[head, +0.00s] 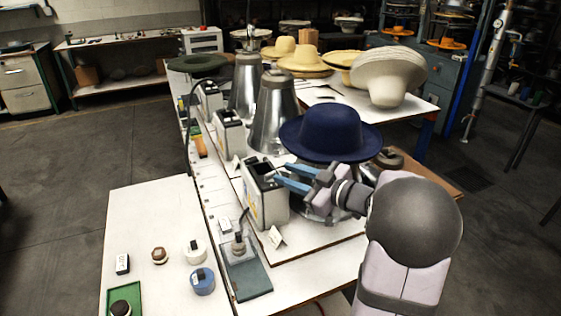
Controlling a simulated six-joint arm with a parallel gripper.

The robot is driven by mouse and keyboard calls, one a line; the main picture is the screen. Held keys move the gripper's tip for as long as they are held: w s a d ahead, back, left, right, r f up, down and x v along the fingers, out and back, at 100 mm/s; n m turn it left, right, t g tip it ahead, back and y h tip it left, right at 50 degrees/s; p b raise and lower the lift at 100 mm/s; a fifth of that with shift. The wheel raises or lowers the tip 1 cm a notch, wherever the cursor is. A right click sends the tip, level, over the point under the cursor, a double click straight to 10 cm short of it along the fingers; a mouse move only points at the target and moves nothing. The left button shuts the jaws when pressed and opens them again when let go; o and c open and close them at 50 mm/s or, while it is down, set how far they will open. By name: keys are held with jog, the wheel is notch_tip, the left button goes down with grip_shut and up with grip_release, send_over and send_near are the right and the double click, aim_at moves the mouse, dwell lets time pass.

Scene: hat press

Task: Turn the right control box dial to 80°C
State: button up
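The right control box (268,205) is the nearest of three white boxes in a row on the long white bench. It has a dark top, and a white card stands in front of it. Its dial and any temperature marks are too small or hidden to read. My gripper (281,175) reaches in from the right, with its two blue fingers at the upper right edge of this box. The fingers are spread apart with a gap between them, and nothing shows held. I cannot tell whether they touch the box.
A navy hat (332,134) sits on a press form just behind my gripper, close to my wrist. Metal cones (275,115) stand farther back. A green board (246,278) lies in front of the box. Small round items, including a blue one (203,281), lie at front left.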

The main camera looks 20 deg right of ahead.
jog(key=s+d+r+m+t+h+p, duration=0.3)
jog(key=d+r+h, duration=1)
jog(key=d+r, duration=1)
jog(key=s+d+r+m+g+h+p, duration=0.3)
jog(key=s+d+r+m+g+h, duration=0.3)
jog(key=s+d+r+m+h, duration=0.65)
jog(key=w+a+f+n+g+y+b, duration=0.35)
jog(key=w+a+f+n+y, duration=0.45)
jog(key=w+a+f, duration=1.1)
jog(key=s+a+f+n+g+b, duration=0.15)
jog(key=a+f+n, duration=0.35)
jog(key=a, duration=1.1)
jog(key=s+a+f+n+b, duration=0.1)
jog(key=a+f+n+b, duration=0.15)
jog(key=a+f, duration=0.95)
jog(key=n+g+h+p, duration=0.2)
jog(key=n+h, duration=0.5)
jog(key=n, duration=0.5)
send_near(270, 176)
jog(key=x, duration=0.2)
jog(key=shift+w+p+x, duration=0.15)
jog(key=shift+p+x, duration=0.65)
jog(key=shift+x, duration=2.25)
jog(key=shift+w+p+x, duration=0.1)
jog(key=shift+p+x, duration=0.7)
jog(key=shift+x, duration=2.25)
